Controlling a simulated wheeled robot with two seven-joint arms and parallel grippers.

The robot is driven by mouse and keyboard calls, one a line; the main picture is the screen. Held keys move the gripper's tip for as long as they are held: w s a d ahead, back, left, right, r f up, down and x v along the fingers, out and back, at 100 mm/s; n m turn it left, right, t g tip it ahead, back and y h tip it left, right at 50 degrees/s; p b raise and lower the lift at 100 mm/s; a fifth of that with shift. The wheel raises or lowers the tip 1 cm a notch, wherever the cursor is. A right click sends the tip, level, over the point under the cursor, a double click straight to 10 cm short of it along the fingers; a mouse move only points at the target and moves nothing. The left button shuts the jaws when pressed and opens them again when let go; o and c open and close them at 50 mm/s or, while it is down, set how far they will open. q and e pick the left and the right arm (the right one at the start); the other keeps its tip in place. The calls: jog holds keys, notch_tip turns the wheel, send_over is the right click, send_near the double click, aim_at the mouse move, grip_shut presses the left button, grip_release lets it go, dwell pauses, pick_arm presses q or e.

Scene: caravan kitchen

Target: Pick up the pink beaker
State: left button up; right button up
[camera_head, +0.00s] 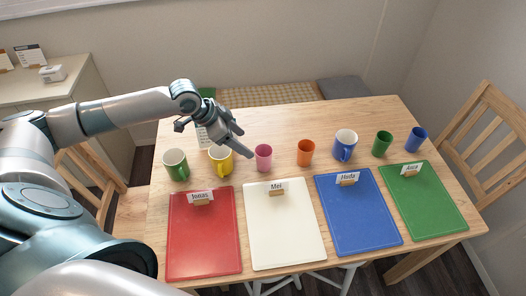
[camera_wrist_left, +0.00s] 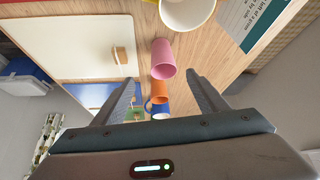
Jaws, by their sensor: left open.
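The pink beaker (camera_head: 264,157) stands upright on the wooden table, between the yellow mug (camera_head: 221,158) and the orange beaker (camera_head: 305,152). My left gripper (camera_head: 242,142) is above the table, up and to the left of the pink beaker in the head view, close to the yellow mug. In the left wrist view the pink beaker (camera_wrist_left: 163,60) appears just beyond the open fingertips (camera_wrist_left: 160,78), roughly centred between them. The fingers are apart and hold nothing. My right gripper does not show in either view.
A green mug (camera_head: 176,164) stands at left. A blue mug (camera_head: 345,144), a green beaker (camera_head: 382,143) and a blue beaker (camera_head: 416,139) stand at right. Red (camera_head: 204,240), white (camera_head: 284,230), blue (camera_head: 360,220) and green (camera_head: 428,200) boards with name cards lie along the front edge.

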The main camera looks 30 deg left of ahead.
pick_arm(q)
jog(key=shift+w+a+r, duration=0.2)
jog(key=shift+a, duration=0.05)
jog(key=p, duration=0.4)
send_near(261, 154)
jog(key=d+f, duration=0.1)
jog(key=w+d+f, duration=0.1)
jog(key=d+f, duration=0.2)
jog(key=shift+w+d+f, duration=0.2)
jog(key=shift+w+d, duration=0.1)
jog(key=shift+w+d+f, duration=0.15)
jog(key=shift+f, duration=0.25)
